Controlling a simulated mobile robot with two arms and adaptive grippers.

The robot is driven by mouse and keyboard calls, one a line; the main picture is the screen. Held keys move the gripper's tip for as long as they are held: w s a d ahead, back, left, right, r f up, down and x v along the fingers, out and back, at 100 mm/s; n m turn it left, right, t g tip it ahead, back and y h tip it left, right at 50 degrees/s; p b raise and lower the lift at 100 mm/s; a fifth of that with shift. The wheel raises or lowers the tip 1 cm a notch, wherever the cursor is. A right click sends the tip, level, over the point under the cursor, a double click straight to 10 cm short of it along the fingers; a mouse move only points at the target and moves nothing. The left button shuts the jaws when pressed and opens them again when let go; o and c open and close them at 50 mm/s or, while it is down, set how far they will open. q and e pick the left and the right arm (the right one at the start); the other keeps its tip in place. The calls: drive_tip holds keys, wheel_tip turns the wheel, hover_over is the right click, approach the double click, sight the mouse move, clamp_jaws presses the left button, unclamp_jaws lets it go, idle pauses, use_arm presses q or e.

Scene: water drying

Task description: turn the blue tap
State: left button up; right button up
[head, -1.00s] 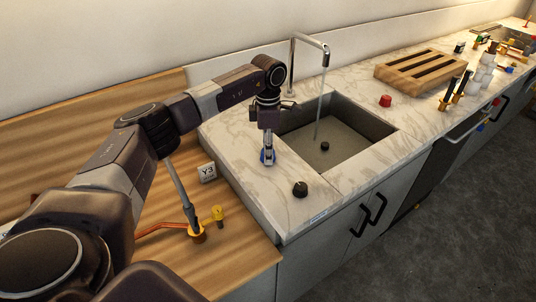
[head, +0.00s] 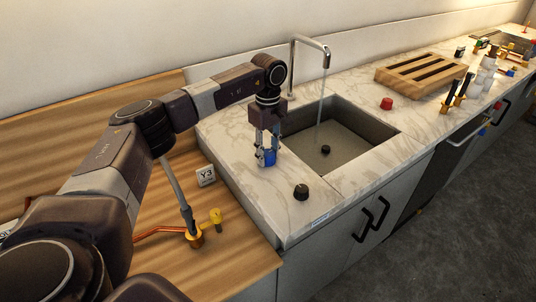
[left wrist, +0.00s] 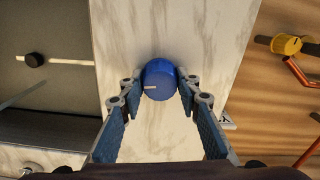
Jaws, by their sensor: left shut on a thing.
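The blue tap (left wrist: 159,80) is a round blue knob with a pale mark on its side, on the marble counter left of the sink. In the head view the blue tap (head: 268,157) is partly hidden by my left gripper (head: 267,155). In the left wrist view the fingers of my left gripper (left wrist: 160,92) are on either side of the knob, shut on it. Water runs from the chrome faucet (head: 309,42) into the sink. My right gripper is not in view.
The sink (head: 352,116) lies right of the gripper, with a black stopper (head: 326,149) in it. A black knob (head: 301,192) is near the counter's front and a red knob (head: 387,103) is beyond the sink. A Y3 block (head: 206,176) stands on the wooden surface.

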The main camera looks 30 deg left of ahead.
sight(268, 152)
use_arm(q)
drive_tip(key=shift+m, duration=0.8)
drive_tip(key=shift+r, duration=0.1)
drive_tip(key=o, duration=1.1)
wheel_tip(268, 152, up, 12)
drive_tip(key=shift+f, duration=0.1)
